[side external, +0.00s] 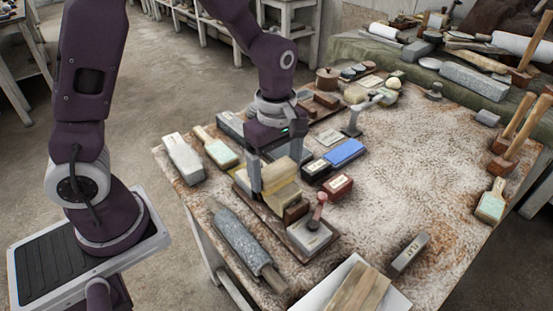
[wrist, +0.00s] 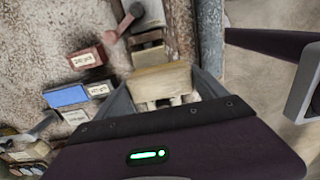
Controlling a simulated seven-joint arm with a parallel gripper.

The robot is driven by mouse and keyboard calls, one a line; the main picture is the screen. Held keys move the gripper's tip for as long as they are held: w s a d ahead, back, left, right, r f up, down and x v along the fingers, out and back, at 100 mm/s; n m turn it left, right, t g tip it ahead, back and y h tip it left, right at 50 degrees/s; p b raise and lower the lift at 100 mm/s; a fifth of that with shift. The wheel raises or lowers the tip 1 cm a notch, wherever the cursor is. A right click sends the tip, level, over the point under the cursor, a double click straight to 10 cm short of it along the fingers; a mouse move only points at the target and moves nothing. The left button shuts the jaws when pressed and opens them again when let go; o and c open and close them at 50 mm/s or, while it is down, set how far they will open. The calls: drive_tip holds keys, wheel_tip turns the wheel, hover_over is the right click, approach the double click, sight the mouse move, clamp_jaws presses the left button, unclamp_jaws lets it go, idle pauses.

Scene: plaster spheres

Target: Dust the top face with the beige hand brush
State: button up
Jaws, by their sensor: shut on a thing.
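My gripper (side external: 279,172) is low over the left part of the table, its fingers on either side of a beige block-like thing that looks like the beige hand brush (side external: 283,183). In the wrist view the gripper (wrist: 162,76) is shut on this beige body (wrist: 160,86), with whitish parts on its near side. Which top face is meant is not clear from these views.
A grey stone roller (side external: 240,240) lies left of the device. Dark red (side external: 338,186) and blue (side external: 343,153) blocks stand close on its right. The table's right middle (side external: 420,180) is mostly clear.

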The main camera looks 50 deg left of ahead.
drive_tip(key=shift+f, duration=0.5)
idle(0.3)
drive_tip(key=shift+s, duration=1.1)
drive_tip(key=shift+w, duration=0.15)
drive_tip(key=shift+w, duration=2.1)
